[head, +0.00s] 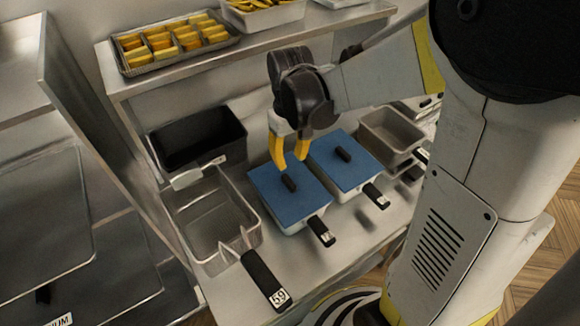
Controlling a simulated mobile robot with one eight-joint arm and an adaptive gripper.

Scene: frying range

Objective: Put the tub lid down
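Two white tubs with blue lids and black handles stand side by side on the steel counter. The left lid (272,190) lies flat over the left tub (294,222), with a black knob (290,183) in its middle. The right lid (360,171) covers the right tub (347,192) and has its own black knob (343,154). My gripper (291,164) points down over the left lid, its yellow fingers apart with nothing between them. The fingertips appear just above the left knob; the exact gap between them cannot be told from this one view.
Steel pans (390,133) stand to the right. A shelf above holds a divided tray (175,42) of yellow and orange food pieces.

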